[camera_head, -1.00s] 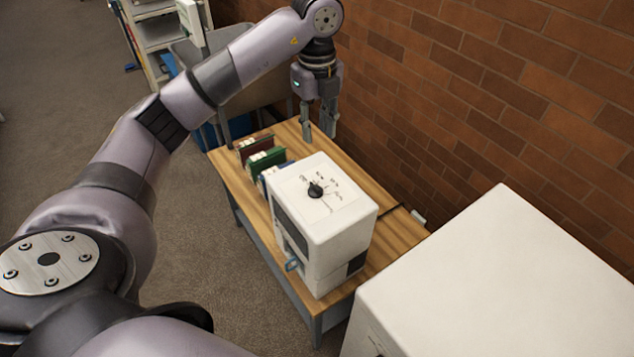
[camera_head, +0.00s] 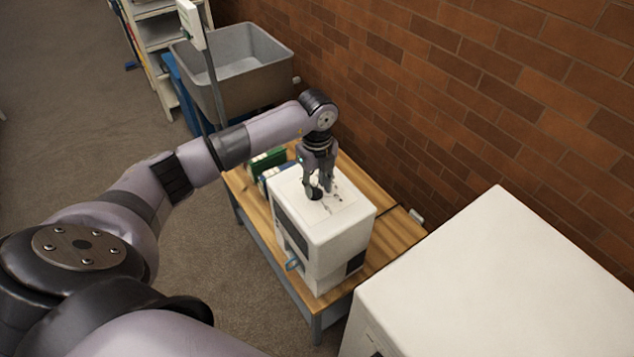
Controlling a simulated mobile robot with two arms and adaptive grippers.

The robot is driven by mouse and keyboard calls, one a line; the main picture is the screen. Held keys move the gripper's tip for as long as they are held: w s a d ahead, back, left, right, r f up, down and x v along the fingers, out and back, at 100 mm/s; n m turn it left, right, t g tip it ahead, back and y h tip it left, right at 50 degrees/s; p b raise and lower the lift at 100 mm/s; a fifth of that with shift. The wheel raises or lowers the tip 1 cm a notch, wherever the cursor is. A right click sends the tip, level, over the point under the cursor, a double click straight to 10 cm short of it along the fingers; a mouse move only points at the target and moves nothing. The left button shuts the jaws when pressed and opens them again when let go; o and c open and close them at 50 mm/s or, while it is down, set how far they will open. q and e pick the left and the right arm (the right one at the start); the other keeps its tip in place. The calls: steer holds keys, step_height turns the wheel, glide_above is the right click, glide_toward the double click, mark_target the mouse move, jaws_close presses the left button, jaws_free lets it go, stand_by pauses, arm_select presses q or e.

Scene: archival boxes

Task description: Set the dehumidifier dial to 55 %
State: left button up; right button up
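The dehumidifier (camera_head: 335,232) is a white box standing on a wooden table. Its black dial (camera_head: 315,193) is on the top face, with small markings around it that are too small to read. My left gripper (camera_head: 319,192) points down right over the dial, its fingers apart on either side of it. I cannot tell whether the fingers touch the dial. The fingers and wrist hide part of the dial and its scale. My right gripper is not in view.
Green and blue binders (camera_head: 266,160) stand behind the dehumidifier on the wooden table (camera_head: 398,232). A brick wall (camera_head: 480,90) runs along the right. A large white cabinet (camera_head: 500,285) fills the lower right. A grey bin (camera_head: 240,70) stands behind the table.

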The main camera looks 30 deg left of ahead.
arm_select(q)
steer(key=shift+f, duration=0.35)
steer(key=shift+c, duration=0.2)
jaws_close()
